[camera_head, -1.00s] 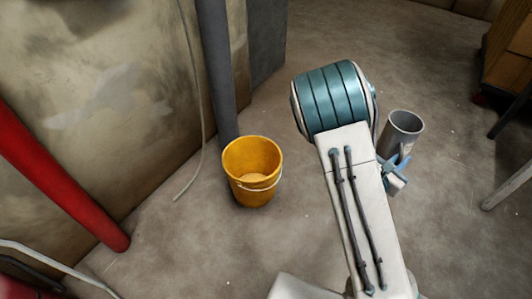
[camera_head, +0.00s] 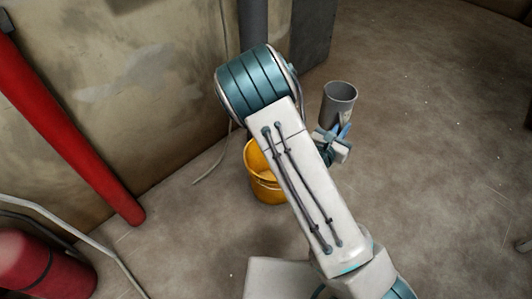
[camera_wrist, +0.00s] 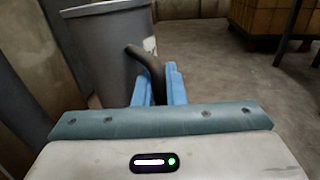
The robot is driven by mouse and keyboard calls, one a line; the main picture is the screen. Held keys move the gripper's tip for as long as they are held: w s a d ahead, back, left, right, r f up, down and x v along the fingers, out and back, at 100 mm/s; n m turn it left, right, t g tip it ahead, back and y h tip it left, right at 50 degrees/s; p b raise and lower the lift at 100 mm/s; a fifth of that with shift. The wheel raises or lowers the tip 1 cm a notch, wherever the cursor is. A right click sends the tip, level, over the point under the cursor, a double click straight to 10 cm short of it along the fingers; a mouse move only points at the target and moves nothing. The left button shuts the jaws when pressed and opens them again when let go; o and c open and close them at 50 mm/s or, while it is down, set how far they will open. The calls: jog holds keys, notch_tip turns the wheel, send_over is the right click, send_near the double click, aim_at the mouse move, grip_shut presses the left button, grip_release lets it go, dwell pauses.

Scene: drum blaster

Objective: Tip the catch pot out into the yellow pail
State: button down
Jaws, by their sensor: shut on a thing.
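The catch pot (camera_head: 338,104) is a grey, open-topped cylinder held upright off the floor, to the right of my arm in the head view. My gripper (camera_head: 344,131) is shut on its handle. In the wrist view, the blue fingers of my gripper (camera_wrist: 160,88) close on the dark curved handle of the pot (camera_wrist: 100,45). The pot's contents cannot be seen. The yellow pail (camera_head: 263,188) stands on the floor to the left of the pot and nearer the camera. My arm hides its right part.
A red slanted pipe (camera_head: 75,130) runs along the wall at left. A red cylinder (camera_head: 40,262) and a pale bent tube stand at lower left. A dark grey pipe (camera_head: 253,25) rises behind the pail.

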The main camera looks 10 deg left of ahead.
jog(key=s+a+f+b, duration=0.1)
jog(key=a+f, duration=0.1)
jog(key=f, duration=0.9)
jog(key=s+a+f+b, duration=0.1)
jog(key=s+a+f, duration=0.1)
jog(key=f, duration=0.9)
jog(key=shift+s+a, duration=0.15)
jog(key=shift+a, duration=0.65)
jog(key=shift+r, duration=0.1)
